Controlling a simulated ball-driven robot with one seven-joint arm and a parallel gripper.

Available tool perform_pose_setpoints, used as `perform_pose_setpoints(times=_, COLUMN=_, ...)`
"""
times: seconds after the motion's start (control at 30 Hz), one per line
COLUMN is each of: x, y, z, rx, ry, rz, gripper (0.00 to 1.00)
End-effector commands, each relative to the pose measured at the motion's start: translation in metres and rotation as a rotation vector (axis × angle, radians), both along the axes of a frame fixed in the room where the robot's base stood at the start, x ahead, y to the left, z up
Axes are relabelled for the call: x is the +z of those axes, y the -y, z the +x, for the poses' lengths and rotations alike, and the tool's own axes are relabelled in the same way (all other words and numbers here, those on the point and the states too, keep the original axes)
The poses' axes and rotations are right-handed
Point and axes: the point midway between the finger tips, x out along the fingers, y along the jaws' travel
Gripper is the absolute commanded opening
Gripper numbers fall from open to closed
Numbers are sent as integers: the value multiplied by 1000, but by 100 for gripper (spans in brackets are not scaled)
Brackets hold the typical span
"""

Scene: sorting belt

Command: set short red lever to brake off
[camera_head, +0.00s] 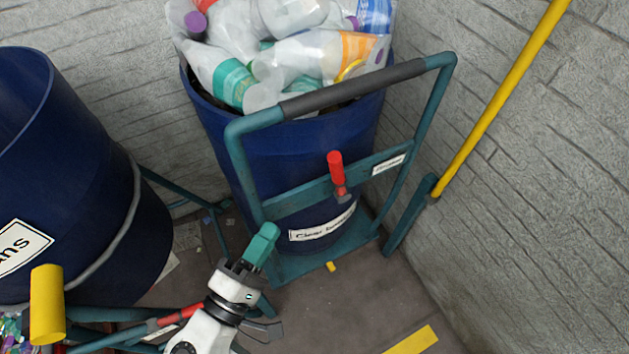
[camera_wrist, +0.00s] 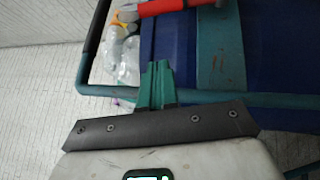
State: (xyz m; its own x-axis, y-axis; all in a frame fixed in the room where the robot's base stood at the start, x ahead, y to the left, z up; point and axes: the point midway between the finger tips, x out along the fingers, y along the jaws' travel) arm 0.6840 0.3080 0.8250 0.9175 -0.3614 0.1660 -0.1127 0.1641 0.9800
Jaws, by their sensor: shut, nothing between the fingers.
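The short red lever (camera_head: 337,170) sits on the teal crossbar of the trolley (camera_head: 300,200). In the head view its red grip points up, with a darker pivot at its lower end. In the wrist view a red bar (camera_wrist: 165,7), likely this lever, lies across the top edge, partly cut off. My gripper (camera_head: 265,235) is shut and empty, below and left of the lever in the head view and apart from it. Its teal fingertips show in the wrist view (camera_wrist: 157,72), below the red bar. A small white label (camera_head: 388,165) is on the crossbar right of the lever; its text is unreadable.
A blue barrel (camera_head: 290,160) full of bottles stands on the trolley, behind its teal frame and grey-gripped handle (camera_head: 350,88). Another barrel (camera_head: 80,200) stands left. A yellow-ended handle (camera_head: 47,305) and another red part (camera_head: 178,316) are lower left. A yellow pole (camera_head: 500,95) leans right.

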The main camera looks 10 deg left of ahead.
Motion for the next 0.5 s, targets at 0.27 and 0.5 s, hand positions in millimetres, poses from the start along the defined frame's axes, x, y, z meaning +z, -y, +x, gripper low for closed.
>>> perform_pose_setpoints(times=0.27, x=1, y=3, z=5, rx=-4, ry=-2, rz=2, gripper=0)
perform_pose_setpoints(times=0.5, x=8, y=17, z=38, rx=-8, ry=-2, rz=3, gripper=0)
